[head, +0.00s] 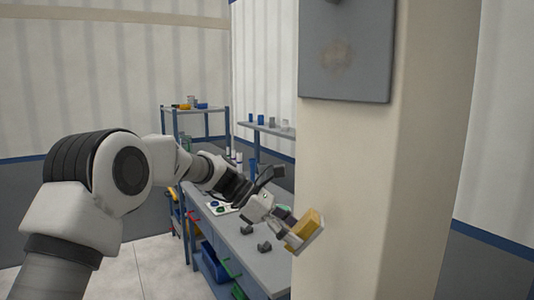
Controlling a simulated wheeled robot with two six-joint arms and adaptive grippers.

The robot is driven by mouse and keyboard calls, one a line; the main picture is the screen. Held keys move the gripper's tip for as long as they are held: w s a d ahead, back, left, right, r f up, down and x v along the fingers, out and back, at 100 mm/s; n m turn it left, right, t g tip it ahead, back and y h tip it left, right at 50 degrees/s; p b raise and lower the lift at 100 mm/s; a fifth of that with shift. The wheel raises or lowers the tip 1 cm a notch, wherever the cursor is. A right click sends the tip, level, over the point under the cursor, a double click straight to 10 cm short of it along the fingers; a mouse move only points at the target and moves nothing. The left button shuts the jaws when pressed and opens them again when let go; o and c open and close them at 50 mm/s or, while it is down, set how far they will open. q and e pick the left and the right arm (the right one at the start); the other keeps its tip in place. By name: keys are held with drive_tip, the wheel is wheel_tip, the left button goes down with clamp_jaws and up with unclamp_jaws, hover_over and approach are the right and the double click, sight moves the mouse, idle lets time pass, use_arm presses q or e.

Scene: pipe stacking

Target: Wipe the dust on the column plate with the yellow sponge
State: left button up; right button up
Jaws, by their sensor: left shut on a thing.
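The column plate (345,80) is a grey panel on the upper part of the beige column (340,150). A brownish smudge of dust (337,56) shows near its middle. My left gripper (287,226) is shut on the yellow sponge (306,226), which has a pale layer on its lower right side. The sponge is tilted and appears in front of the column, well below the plate and apart from it. Whether it touches the column I cannot tell. My right gripper is not in view.
A grey workbench (233,240) with small parts on it stands behind my left arm. A blue bin (213,268) sits under it. A shelf rack (197,110) and a wall shelf (268,130) with cups are farther back. The space in front of the plate is clear.

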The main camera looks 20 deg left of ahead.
use_arm(q)
drive_tip(key=a+r+n+t+p, duration=0.2)
drive_tip(key=r+n+t, duration=0.15)
drive_tip(key=r, duration=0.75)
drive_tip(key=w+a+r+n+t+p, duration=0.15)
drive_tip(key=r+t, duration=0.35)
drive_tip(key=r, duration=0.7)
drive_tip(key=a+r+n+t+p, duration=0.3)
drive_tip(key=r+t, duration=0.1)
drive_tip(key=r, duration=0.7)
drive_tip(key=shift+h, duration=0.3)
drive_tip(key=shift+p+x, duration=0.35)
drive_tip(key=shift+x, duration=2.55)
drive_tip(key=shift+p+x, duration=0.3)
drive_tip(key=shift+x, duration=0.55)
